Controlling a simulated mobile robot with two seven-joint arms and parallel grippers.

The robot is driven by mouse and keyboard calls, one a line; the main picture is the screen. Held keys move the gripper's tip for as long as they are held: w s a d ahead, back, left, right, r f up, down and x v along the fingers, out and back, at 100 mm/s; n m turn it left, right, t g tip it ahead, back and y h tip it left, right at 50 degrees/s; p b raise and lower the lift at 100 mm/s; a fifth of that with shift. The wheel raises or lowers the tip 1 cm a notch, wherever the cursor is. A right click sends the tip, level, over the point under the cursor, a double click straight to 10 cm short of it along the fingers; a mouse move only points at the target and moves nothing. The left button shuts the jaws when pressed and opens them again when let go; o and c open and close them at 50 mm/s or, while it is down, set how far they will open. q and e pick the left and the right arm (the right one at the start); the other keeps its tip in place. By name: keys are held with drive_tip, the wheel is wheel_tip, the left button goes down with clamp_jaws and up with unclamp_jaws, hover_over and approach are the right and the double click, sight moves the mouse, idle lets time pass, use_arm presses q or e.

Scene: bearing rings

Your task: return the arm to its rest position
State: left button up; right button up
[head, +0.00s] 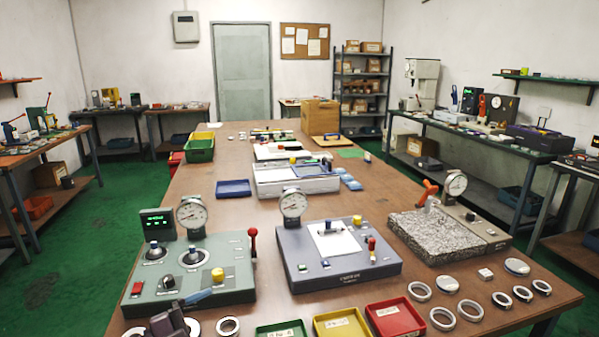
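Part of my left gripper (174,318) shows as a dark shape at the bottom left edge, in front of the green-grey gauge station (215,262). Its fingers are small and partly cut off, so I cannot tell whether they are open or shut, or whether they hold anything. A metal ring (228,326) lies on the table just right of it, and another ring (193,328) is partly hidden beside it. My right gripper is not in view.
Green (281,330), yellow (342,325) and red trays (395,318) line the front edge of the table (410,275). A dark grey gauge station (335,260) and a granite-plate station (440,238) stand behind them. Several rings (470,311) lie at the front right.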

use_arm(q)
drive_tip(key=s+a+f+n+t+y, duration=0.25)
drive_tip(key=s+a+n+y, duration=0.3)
drive_tip(key=n+y, duration=0.4)
drive_tip(key=s+a+f+n+t+y, duration=0.2)
drive_tip(key=s+a+f+n+y, duration=0.2)
drive_tip(key=a+n+y, duration=0.5)
drive_tip(key=s+d+f+n+g+h, duration=0.1)
drive_tip(key=s+f+g, duration=0.25)
drive_tip(key=s, duration=0.45)
drive_tip(key=s+d+f+n+g+h, duration=0.1)
drive_tip(key=s+f+g, duration=0.2)
drive_tip(key=s+g, duration=0.3)
drive_tip(key=s+d+f+n+g+h, duration=0.1)
drive_tip(key=s+f+g, duration=0.2)
drive_tip(key=s, duration=0.6)
drive_tip(key=w+f+m+t, duration=0.1)
drive_tip(key=w+f+t, duration=0.6)
drive_tip(key=w+t, duration=0.1)
drive_tip(key=shift+w+d+f+h, duration=0.25)
drive_tip(key=shift+w+f+h, duration=0.1)
drive_tip(key=shift+w, duration=0.2)
drive_tip(key=shift+m, duration=0.25)
drive_tip(key=shift+c, duration=0.2)
